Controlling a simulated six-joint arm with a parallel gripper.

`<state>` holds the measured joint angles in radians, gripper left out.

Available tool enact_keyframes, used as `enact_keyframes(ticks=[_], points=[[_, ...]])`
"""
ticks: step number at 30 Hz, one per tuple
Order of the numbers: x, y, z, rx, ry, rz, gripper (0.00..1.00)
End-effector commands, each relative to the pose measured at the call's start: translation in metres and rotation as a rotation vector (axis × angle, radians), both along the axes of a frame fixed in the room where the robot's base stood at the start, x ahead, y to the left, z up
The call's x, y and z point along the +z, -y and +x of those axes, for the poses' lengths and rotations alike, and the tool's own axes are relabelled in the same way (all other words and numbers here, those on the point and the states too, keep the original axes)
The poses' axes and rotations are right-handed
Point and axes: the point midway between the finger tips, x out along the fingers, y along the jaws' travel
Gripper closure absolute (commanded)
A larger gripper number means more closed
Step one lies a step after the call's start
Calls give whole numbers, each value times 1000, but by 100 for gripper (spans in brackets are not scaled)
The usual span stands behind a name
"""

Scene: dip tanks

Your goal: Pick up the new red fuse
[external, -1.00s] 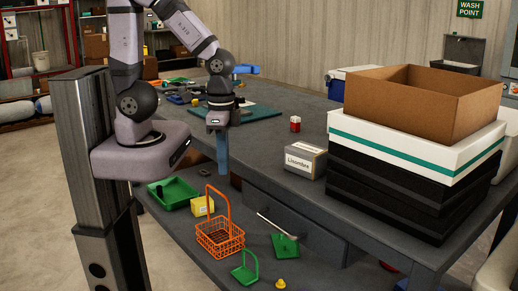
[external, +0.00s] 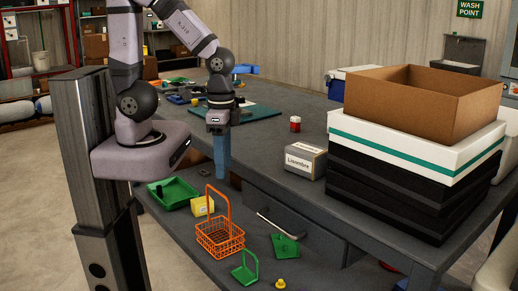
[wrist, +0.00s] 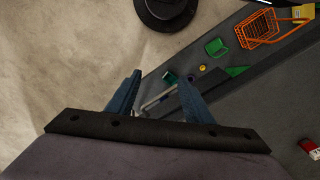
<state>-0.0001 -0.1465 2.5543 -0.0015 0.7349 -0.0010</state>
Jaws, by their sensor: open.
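A small red and white item (external: 295,124), likely the red fuse, stands on the grey tabletop (external: 262,152) behind the grey labelled box. A red and white item also shows at the right edge of the wrist view (wrist: 310,149), off to the right of my fingers. My gripper (external: 221,178) points down with its blue fingers near the front edge of the table, left of the red item and well apart from it. In the wrist view my gripper (wrist: 160,79) has its two fingers spread with nothing held between them.
The grey labelled box (external: 305,161) and a stack of black and white boxes with an open brown carton (external: 420,98) stand on the right. An orange basket (external: 220,238), green tray (external: 173,193) and yellow box (external: 202,206) are on the lower shelf.

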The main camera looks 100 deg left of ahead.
Motion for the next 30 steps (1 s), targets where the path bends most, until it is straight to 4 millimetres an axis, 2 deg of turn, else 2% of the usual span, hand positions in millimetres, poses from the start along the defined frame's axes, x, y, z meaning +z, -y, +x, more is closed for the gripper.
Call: enact_keyframes(ticks=[11, 17, 20, 23, 26, 30], points=[[50, -1, 2, 2, 9, 1, 53], [38, -36, 43, 101, 114, 35, 53], [34, -59, 66, 156, 182, 59, 53], [31, -91, 92, 221, 265, 89, 53], [27, -134, 118, 296, 363, 127, 53], [25, -208, 148, 404, 524, 195, 53]])
